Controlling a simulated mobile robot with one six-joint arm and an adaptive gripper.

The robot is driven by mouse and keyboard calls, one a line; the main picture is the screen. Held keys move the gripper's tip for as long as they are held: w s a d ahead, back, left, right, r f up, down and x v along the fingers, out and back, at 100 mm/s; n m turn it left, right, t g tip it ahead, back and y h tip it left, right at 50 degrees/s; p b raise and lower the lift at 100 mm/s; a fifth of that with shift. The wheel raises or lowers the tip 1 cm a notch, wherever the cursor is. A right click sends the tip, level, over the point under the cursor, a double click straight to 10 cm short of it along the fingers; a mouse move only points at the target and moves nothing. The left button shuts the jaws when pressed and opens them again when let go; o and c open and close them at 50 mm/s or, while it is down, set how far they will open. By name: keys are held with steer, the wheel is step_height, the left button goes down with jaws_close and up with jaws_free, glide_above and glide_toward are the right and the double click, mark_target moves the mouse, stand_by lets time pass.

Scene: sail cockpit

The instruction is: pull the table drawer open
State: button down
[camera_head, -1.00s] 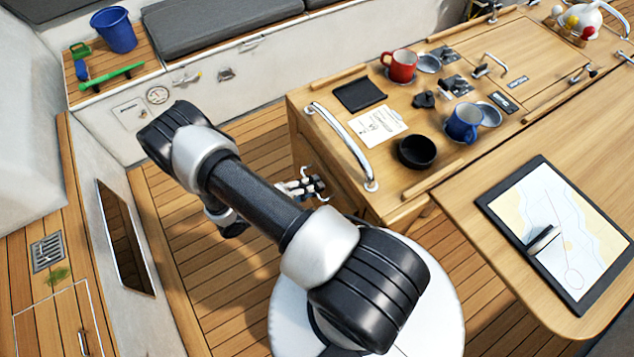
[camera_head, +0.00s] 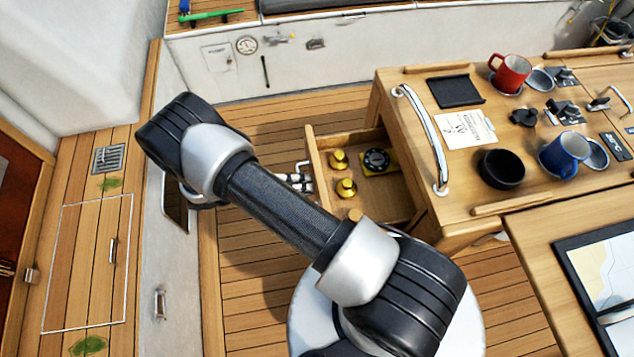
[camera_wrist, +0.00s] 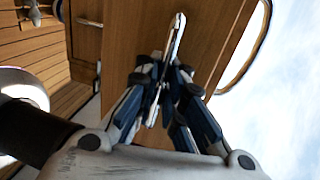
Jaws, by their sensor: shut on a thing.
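The table drawer (camera_head: 398,190) stands pulled well out from the end of the wooden table (camera_head: 455,207). Brass pieces (camera_head: 346,188) and a dark round device (camera_head: 377,159) lie inside it. My gripper (camera_head: 303,178) is at the outer side of the drawer front, partly hidden behind my arm in the head view. In the wrist view my gripper (camera_wrist: 160,82) is shut on the metal drawer handle (camera_wrist: 175,38), which runs across the wooden drawer front (camera_wrist: 125,40).
A red mug (camera_head: 511,73), a blue mug (camera_head: 565,154), a black bowl (camera_head: 501,169) and a black tray (camera_head: 455,91) stand on the table top. A chrome rail (camera_head: 422,135) curves along its end. Bare plank floor (camera_head: 240,262) lies left of the drawer.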

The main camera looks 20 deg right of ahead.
steer(key=shift+w+a+r, duration=0.1)
steer(key=shift+a+r, duration=0.05)
steer(key=shift+a, duration=0.15)
steer(key=c, duration=2)
jaws_free()
steer(key=v, duration=1.2)
